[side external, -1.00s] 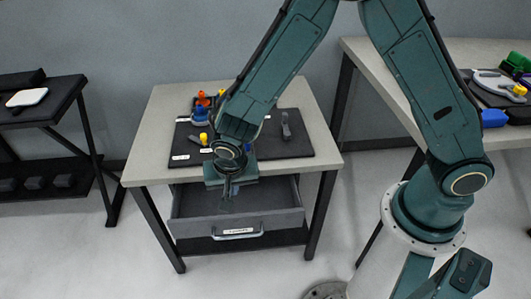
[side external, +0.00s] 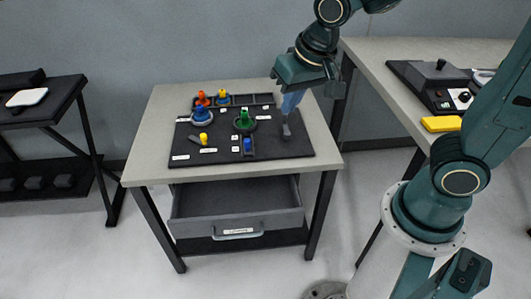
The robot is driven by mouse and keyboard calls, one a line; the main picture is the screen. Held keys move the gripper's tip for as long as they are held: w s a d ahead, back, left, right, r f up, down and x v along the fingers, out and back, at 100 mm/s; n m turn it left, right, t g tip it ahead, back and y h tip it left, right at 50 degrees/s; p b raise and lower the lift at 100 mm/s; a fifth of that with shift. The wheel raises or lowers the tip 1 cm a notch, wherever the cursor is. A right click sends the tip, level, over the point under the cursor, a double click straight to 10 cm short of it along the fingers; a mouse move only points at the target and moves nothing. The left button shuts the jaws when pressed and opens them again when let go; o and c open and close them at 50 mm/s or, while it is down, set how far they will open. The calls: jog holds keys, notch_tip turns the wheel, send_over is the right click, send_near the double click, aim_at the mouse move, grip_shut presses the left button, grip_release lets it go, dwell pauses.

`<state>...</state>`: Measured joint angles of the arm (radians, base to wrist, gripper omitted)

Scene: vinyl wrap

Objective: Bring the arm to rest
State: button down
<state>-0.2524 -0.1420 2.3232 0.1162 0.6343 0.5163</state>
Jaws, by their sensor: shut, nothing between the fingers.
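My gripper (side external: 289,108) is shut and empty. It hangs in the air over the right back part of the small table (side external: 165,125), fingers pointing down. In the picture its fingertips overlap the top of a grey tool (side external: 286,131) on the black mat (side external: 280,150); I cannot tell the gap in height. My arm reaches in from the upper right, and part of it is out of frame.
On the mat are a green knob piece (side external: 244,121), a blue piece (side external: 199,114), an orange piece (side external: 202,97) and yellow pieces. The drawer (side external: 235,205) below stands open. A black device (side external: 440,78) and yellow block (side external: 441,124) are on the right table. A dark shelf (side external: 55,100) stands left.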

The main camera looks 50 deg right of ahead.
jog(key=s+d+r+n+t, duration=0.1)
jog(key=s+d+r+n, duration=0.1)
jog(key=s, duration=0.4)
jog(key=s+d+r+n, duration=0.2)
jog(key=s+d+r, duration=0.1)
jog(key=s, duration=0.4)
jog(key=shift+d+r+t, duration=0.15)
jog(key=shift+r+t, duration=0.25)
jog(key=shift+r, duration=0.15)
